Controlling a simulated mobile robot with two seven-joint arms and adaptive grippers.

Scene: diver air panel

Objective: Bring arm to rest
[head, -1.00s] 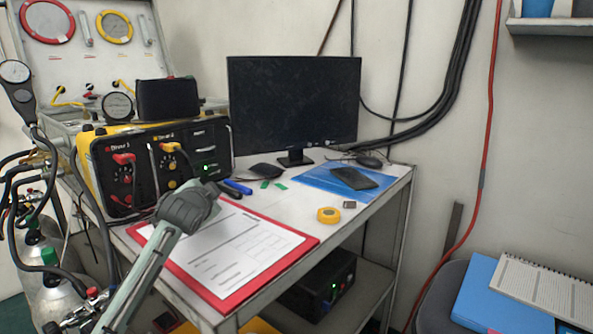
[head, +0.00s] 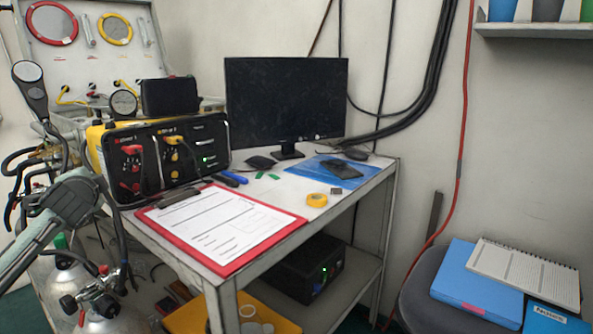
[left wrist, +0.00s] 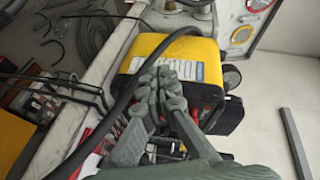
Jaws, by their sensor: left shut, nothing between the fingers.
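My left arm (head: 62,205) reaches in from the left edge of the head view, in front of the hoses and left of the diver air panel (head: 165,158). Its fingertips are not clear there. In the left wrist view my left gripper (left wrist: 165,82) is shut and empty. Its fingers show against the yellow-cased panel (left wrist: 200,52), with a black hose close by; I cannot tell whether they touch. My right gripper is in neither view.
The desk holds a red clipboard (head: 292,228), a monitor (head: 285,100) and yellow tape (head: 317,200). Gas cylinders (head: 120,318) and hoses stand below the arm. A chair (head: 420,300) with folders is at right.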

